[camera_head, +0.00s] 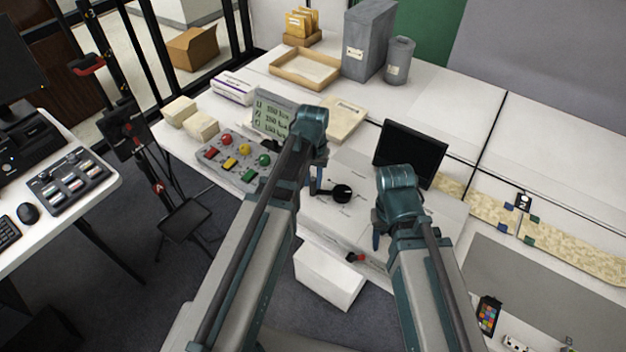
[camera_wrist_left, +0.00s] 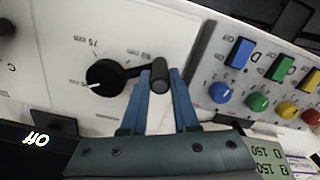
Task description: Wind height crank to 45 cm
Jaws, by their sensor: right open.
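The black height crank (camera_head: 342,194) sits on a white panel in the middle of the head view. In the left wrist view, its round hub (camera_wrist_left: 108,78) has a white pointer mark toward the left, and an arm runs right to an upright handle (camera_wrist_left: 162,72). My left gripper (camera_head: 313,187) is at the handle. Its blue fingers (camera_wrist_left: 164,85) stand on either side of the handle, closed around it. Printed marks ring the hub; one reads like 75 cm, the others are too small to read. My right gripper (camera_head: 377,238) is open and empty, right of the crank.
A panel of coloured buttons and knobs (camera_head: 232,158) and a green display (camera_head: 272,117) stand left of the crank. A dark screen (camera_head: 410,152) stands behind my right gripper. A white box (camera_head: 328,275) is below the panel's front edge.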

